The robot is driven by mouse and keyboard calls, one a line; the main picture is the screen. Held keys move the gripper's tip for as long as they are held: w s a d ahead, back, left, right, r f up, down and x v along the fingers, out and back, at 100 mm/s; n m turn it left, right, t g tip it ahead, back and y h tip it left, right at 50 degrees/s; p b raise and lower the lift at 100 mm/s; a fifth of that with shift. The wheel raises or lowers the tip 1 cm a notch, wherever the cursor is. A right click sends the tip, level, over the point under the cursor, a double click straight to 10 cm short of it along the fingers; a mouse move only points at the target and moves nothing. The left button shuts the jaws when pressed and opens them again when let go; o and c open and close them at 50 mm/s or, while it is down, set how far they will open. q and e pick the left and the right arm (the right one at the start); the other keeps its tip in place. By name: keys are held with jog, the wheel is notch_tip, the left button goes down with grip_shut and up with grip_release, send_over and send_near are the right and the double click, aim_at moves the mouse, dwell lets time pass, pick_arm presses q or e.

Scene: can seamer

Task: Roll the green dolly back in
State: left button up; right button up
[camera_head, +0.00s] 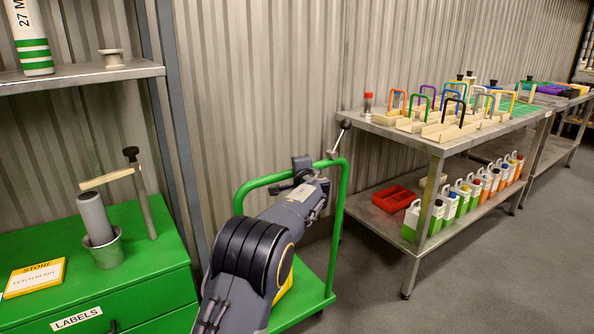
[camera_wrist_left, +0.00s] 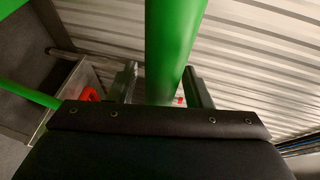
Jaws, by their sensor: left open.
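The green dolly (camera_head: 337,235) stands on the floor between the green cabinet and the metal bench, with its hooped handle upright. My left arm covers much of its deck. My left gripper (camera_head: 305,170) is at the top bar of the handle. In the left wrist view the green handle bar (camera_wrist_left: 172,45) lies between the two open fingers of my left gripper (camera_wrist_left: 165,85). I cannot tell whether either finger touches the bar. My right gripper is out of view.
A green cabinet (camera_head: 150,285) with a cup and post stands at left below a shelf (camera_head: 75,76). A metal bench (camera_head: 440,148) at right carries handled trays, with bottles and a red bin (camera_head: 394,198) below. A black-knobbed lever (camera_head: 340,139) stands close behind the handle. Floor is clear at front right.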

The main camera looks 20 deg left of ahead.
pick_arm(q)
jog(key=b+v, duration=0.1)
jog(key=v, duration=0.6)
dwell(0.3)
